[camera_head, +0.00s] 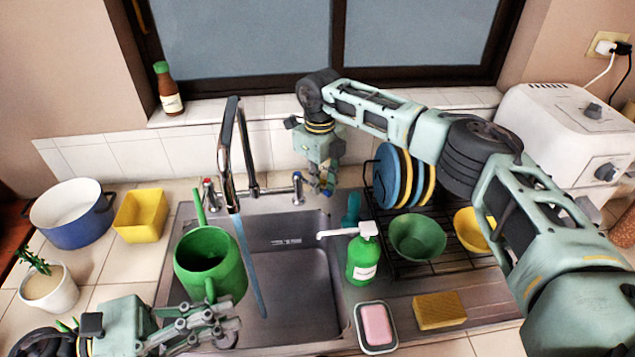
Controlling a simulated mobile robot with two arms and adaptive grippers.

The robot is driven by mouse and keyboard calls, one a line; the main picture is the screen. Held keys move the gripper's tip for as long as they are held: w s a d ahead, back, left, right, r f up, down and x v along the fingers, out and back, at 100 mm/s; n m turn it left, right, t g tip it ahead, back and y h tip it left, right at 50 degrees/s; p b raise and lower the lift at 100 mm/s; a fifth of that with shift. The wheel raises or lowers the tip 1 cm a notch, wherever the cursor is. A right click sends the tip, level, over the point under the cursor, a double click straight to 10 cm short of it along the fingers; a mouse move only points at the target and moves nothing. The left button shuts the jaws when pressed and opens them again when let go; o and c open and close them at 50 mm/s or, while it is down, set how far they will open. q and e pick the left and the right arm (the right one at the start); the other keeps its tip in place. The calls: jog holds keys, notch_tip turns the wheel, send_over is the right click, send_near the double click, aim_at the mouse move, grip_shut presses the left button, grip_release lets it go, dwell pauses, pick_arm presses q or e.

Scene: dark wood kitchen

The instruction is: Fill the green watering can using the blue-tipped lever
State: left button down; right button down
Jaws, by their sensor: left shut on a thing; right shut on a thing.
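The green watering can (207,265) is held over the left part of the sink, its spout pointing up and back. My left gripper (215,318) is shut on its handle at the front. The chrome faucet (228,150) arches above, and a blue water stream (250,265) falls from it. The stream runs down along the can's right side into the basin; it looks outside the can's opening. The blue-tipped lever (297,187) stands right of the faucet. My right gripper (325,183) is at its right side, shut on it, with the contact partly hidden. A red-tipped lever (209,192) stands left.
A green soap bottle (362,258), pink soap dish (376,327) and yellow sponge (440,310) sit right of the basin (305,300). A dish rack (425,268) holds plates and bowls. A blue pot (72,225), yellow container (141,215) and potted plant (48,290) stand left.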

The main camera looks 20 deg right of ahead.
jog(key=shift+w, duration=0.1)
jog(key=c, duration=1.8)
grip_release()
jog(key=shift+r, duration=0.1)
notch_tip(320, 180, up, 12)
